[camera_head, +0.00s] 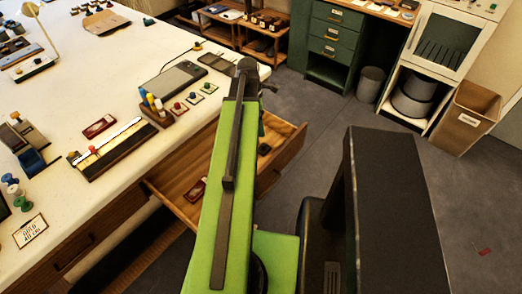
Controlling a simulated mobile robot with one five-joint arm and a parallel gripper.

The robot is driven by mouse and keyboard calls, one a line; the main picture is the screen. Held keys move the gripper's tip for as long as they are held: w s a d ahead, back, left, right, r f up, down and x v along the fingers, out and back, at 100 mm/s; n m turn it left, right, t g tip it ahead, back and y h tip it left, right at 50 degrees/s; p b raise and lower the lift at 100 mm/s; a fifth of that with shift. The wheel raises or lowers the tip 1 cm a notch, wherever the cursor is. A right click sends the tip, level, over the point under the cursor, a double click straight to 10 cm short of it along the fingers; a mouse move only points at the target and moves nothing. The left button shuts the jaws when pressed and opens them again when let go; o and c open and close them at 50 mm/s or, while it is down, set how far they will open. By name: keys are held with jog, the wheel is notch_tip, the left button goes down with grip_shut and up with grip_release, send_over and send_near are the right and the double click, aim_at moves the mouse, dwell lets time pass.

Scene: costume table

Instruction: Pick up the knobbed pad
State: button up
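Several small pale pads with coloured knobs sit in a row on the white table: one with a red knob (180,109), one with a dark knob (194,97), and one with a green knob (209,88). I cannot tell which, if any, is the knobbed pad. My green arm reaches away from me over the open drawer. My gripper (248,68) is at its dark far end, near the table's right corner and to the right of the pads. Its fingers are not clear, and I see nothing held in it.
The open wooden drawer (168,184) holds a dark red item (197,189) and a small dark item (264,149). A grey flat device (176,80) and a wooden block with coloured pegs (158,116) stand by the pads.

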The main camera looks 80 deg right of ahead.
jog(key=b, duration=1)
send_near(264, 144)
jog(key=f, duration=0.2)
jog(key=s+f, duration=0.1)
jog(key=f, duration=0.2)
jog(key=shift+s+a+f, duration=0.15)
jog(key=shift+a+f, duration=0.05)
jog(key=shift+a, duration=0.05)
jog(key=f+b, duration=0.5)
jog(key=shift+s+d+f, duration=0.15)
jog(key=shift+d+f, duration=0.05)
jog(key=shift+d, duration=0.05)
jog(key=shift+r, duration=0.2)
jog(key=c, duration=1.4)
jog(key=shift+c, duration=0.2)
notch_tip(264, 144, up, 10)
jog(key=p, duration=1)
jog(key=shift+r, duration=0.15)
